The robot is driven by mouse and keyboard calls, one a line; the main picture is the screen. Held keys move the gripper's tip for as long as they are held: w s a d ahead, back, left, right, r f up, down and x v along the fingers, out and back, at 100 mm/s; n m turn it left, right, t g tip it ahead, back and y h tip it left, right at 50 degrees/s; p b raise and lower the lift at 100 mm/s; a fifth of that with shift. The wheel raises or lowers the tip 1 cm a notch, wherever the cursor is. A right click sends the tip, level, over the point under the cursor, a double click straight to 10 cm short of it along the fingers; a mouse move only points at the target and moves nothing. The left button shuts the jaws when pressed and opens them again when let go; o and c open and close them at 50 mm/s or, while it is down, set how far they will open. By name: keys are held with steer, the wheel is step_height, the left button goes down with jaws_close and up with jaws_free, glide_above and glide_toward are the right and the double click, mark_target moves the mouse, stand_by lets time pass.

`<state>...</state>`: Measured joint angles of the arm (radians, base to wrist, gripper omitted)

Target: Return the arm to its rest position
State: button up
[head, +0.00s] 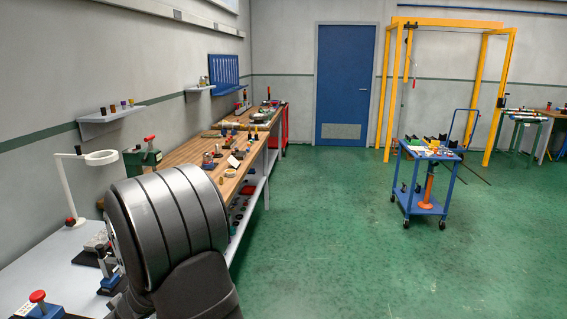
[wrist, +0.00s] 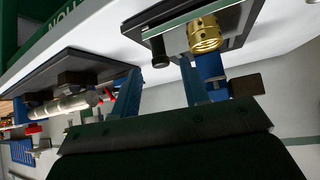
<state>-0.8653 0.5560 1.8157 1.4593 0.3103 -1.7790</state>
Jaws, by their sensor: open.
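My gripper (wrist: 160,92) shows in the wrist view, its wide dark body across the bottom edge. Its jaws are open, and I see nothing held between them. Beyond it is a brass threaded fitting (wrist: 204,36) at a dark plate with blue parts, upper right. A pale cylindrical part with red bands (wrist: 72,103) is at the left, by another dark plate. The wrist picture is strongly tilted. In the head view my large grey arm link fills the lower left, and my gripper is hidden there.
A long wooden workbench (head: 190,152) with small parts runs behind. A blue cart (head: 425,185) stands right. The green floor between is clear.

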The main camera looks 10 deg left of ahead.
steer(key=shift+x, duration=1.6)
steer(key=shift+d+r, duration=0.1)
steer(key=shift+r, duration=0.05)
steer(key=v, duration=1.7)
steer(key=x, duration=1.7)
steer(key=shift+a+f, duration=0.25)
steer(key=shift+f, duration=0.05)
steer(key=a, duration=1)
steer(key=v, duration=0.7)
steer(key=shift+w, duration=0.1)
steer(key=shift+d+r, duration=0.35)
steer(key=shift+d, duration=0.05)
